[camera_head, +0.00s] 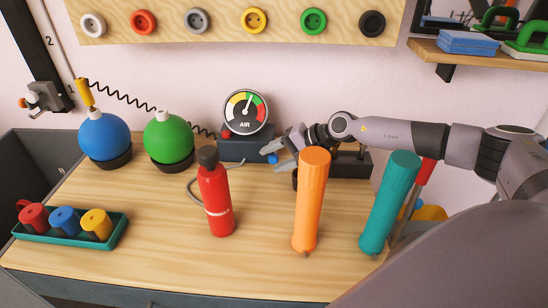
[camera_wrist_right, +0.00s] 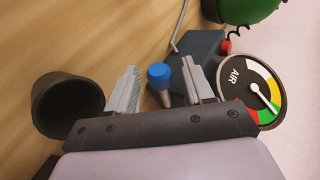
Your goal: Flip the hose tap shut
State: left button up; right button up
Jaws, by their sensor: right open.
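The hose tap appears to be the small blue-capped lever (camera_head: 272,158) at the right end of the dark gauge base (camera_head: 238,150). In the right wrist view the blue cap (camera_wrist_right: 160,74) stands on a pale stem, and a grey hose (camera_wrist_right: 180,25) leaves the base. My right gripper (camera_head: 270,156) reaches in from the right, behind the orange cylinder. Its fingers (camera_wrist_right: 160,80) are open, one on each side of the cap, with gaps visible. The tap's foot is partly hidden by the gripper. My left gripper is not in view.
An air gauge (camera_head: 246,111) stands on the base, with a red knob (camera_head: 226,134) beside it. A red bottle (camera_head: 215,195), orange cylinder (camera_head: 311,205) and teal cylinder (camera_head: 388,205) stand in front. A dark open cup (camera_wrist_right: 68,103) is beside my right gripper. The front middle bench is clear.

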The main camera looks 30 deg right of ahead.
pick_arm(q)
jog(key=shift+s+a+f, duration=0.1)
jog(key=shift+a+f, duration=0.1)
pick_arm(e)
jog(key=v, duration=0.6)
jog(key=shift+d+r, duration=0.1)
jog(key=shift+r, duration=0.1)
jog(key=c, duration=0.9)
jog(key=a+r+n+g, duration=0.1)
jog(key=a+r+n+g+b, duration=0.1)
jog(key=a+r+n+b, duration=0.1)
jog(key=shift+w+r+g+h, duration=0.4)
grip_shut()
jog(key=s+d+r+g+h+b, duration=0.1)
jog(key=d+r+g+h+b, duration=0.15)
jog(key=r+h, duration=0.4)
pick_arm(q)
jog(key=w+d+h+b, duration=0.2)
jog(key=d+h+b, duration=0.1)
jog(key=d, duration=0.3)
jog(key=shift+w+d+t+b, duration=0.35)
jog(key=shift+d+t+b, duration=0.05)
jog(key=shift+b, duration=0.45)
pick_arm(e)
jog(key=w+a+f+y, duration=0.1)
jog(key=w+a+f, duration=0.1)
jog(key=f, duration=0.8)
jog(key=shift+w+f+t, duration=0.25)
jog(key=shift+w+t, duration=0.2)
jog(key=shift+w, duration=0.3)
